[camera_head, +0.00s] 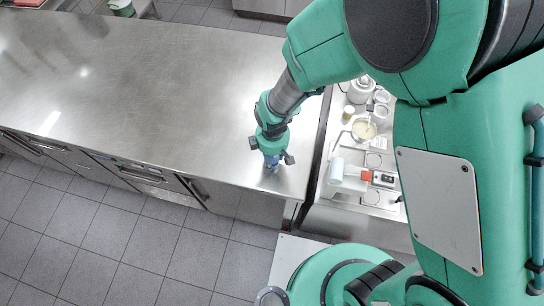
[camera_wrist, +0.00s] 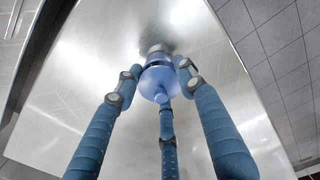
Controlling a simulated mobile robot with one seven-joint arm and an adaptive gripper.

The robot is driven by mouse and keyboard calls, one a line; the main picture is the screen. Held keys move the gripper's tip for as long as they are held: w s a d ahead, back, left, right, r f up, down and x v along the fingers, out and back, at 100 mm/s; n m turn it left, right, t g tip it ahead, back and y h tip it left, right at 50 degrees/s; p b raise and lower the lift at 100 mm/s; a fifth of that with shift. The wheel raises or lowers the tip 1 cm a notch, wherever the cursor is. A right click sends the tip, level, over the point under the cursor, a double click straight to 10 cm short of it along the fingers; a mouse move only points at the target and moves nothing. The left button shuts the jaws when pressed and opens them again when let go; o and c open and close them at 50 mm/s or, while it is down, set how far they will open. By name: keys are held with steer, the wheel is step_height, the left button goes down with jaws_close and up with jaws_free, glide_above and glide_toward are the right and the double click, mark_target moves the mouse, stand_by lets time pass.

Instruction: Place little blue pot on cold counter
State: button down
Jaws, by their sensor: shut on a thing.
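The little blue pot (camera_wrist: 158,82) is between the fingers of my gripper (camera_head: 271,154) in the wrist view. My gripper is shut on it, with blue-sleeved fingers on several sides. In the head view only a small blue part of the pot (camera_head: 271,161) shows below the gripper. The pot is over the right end of the long steel counter (camera_head: 150,80), near its front edge. A blurred reflection shows in the steel by the pot. I cannot tell whether the pot touches the surface.
To the right of the counter is a lower white station (camera_head: 340,210) with jars, a bowl (camera_head: 364,129) and a red-and-white device (camera_head: 383,178). A green container (camera_head: 121,7) stands at the back left. The counter's middle and left are clear. Drawers with handles line its front.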

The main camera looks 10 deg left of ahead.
steer(key=shift+f, duration=0.1)
steer(key=c, duration=1.1)
jaws_free()
step_height(320, 180, up, 12)
steer(key=shift+s+d+r+p, duration=0.1)
steer(key=shift+s+r+p, duration=0.05)
steer(key=shift+p, duration=0.3)
